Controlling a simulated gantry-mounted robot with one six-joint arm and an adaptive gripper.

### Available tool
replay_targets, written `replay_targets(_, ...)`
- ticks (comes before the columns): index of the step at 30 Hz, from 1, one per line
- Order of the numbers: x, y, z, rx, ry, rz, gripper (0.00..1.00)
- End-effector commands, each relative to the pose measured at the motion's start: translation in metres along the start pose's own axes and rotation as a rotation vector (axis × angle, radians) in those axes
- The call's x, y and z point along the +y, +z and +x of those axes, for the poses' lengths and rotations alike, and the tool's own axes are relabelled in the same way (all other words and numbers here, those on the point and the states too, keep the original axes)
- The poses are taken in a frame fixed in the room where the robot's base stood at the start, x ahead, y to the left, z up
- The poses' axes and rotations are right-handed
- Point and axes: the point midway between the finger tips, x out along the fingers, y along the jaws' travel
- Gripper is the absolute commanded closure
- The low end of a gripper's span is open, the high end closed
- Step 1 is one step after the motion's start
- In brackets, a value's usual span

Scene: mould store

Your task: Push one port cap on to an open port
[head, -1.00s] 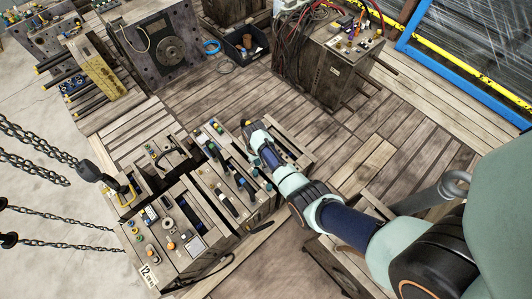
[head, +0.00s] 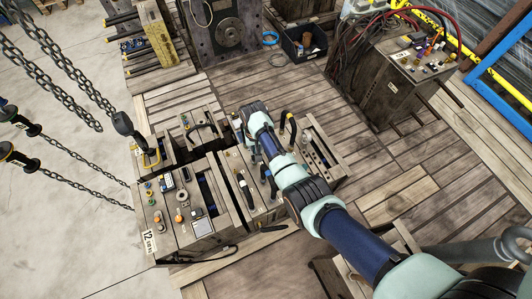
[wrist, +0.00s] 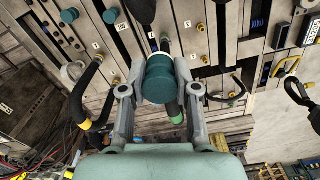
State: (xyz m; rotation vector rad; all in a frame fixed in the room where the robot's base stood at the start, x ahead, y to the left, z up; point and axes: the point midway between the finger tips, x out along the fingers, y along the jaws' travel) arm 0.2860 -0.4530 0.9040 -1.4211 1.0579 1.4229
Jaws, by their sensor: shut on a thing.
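My gripper (wrist: 160,92) is shut on a teal port cap (wrist: 159,88) in the wrist view, one finger on either side. The cap hangs over the mould face (wrist: 229,73), and I cannot tell whether it touches anything there. Small brass ports (wrist: 200,28) with numbered tags show beyond the cap and to its right, another (wrist: 205,59) close beside it. Other teal caps sit at the upper left (wrist: 69,15) and near the top (wrist: 110,15). In the head view my arm reaches over the mould block (head: 264,205), and my gripper's fingers are hidden.
Dark hoses with coloured ends arch off the mould on both sides of my gripper, one a black hose (wrist: 87,90), one green-ended (wrist: 175,112). A neighbouring mould (head: 165,225) stands left in the head view. Chains (head: 60,65) hang at left. Planked floor (head: 270,85) is open behind.

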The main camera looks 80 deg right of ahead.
Motion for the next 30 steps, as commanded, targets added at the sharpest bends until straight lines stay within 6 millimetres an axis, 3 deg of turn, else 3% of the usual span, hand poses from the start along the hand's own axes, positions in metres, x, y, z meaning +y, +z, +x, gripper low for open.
replay_targets(12,-0.049,-0.022,0.007,0.002,-0.001,-0.002,0.93)
replay_targets(30,-0.101,-0.044,0.007,0.001,0.0,-0.001,0.93)
